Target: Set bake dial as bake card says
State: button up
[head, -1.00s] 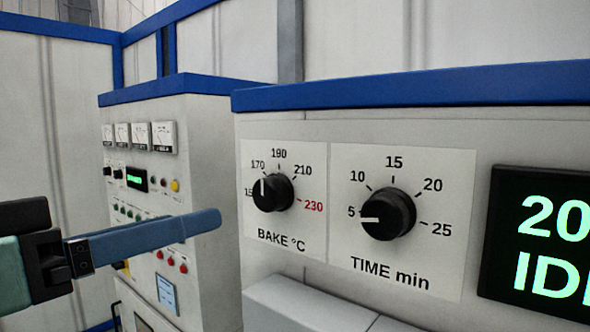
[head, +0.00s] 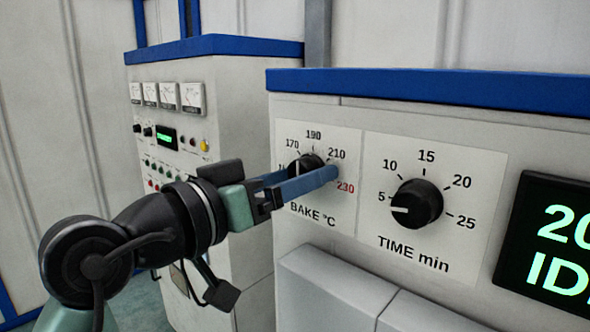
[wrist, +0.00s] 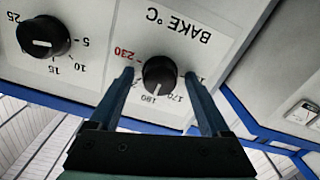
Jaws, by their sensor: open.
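The bake dial, a round black knob with a white pointer line, sits on the white BAKE °C plate. In the head view the bake dial (head: 303,161) is partly covered by my blue fingers. Its pointer is turned upward, around the 170 to 190 side; the exact mark is unclear. My gripper (head: 312,174) is open in front of the dial. In the wrist view, upside down, my gripper (wrist: 159,76) has one finger on each side of the bake dial (wrist: 159,75), with gaps showing. Contact is not visible. The bake card is not recognisable in these frames.
Right of it is the time dial (head: 417,204), pointing at 5. Further right is a dark display (head: 545,240) with green text. A grey ledge (head: 330,280) juts out below the dials. A second cabinet (head: 225,95) with gauges stands left, behind my arm.

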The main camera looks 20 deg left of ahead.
jog(key=shift+s, duration=0.1)
jog(key=shift+c, duration=1.1)
jog(key=c, duration=1)
jog(key=shift+c, duration=0.2)
jog(key=shift+f+m+b, duration=0.1)
jog(key=shift+m+b, duration=0.2)
jog(key=shift+b, duration=0.2)
jog(key=shift+m+b, duration=4.6)
jog(key=shift+b, duration=0.1)
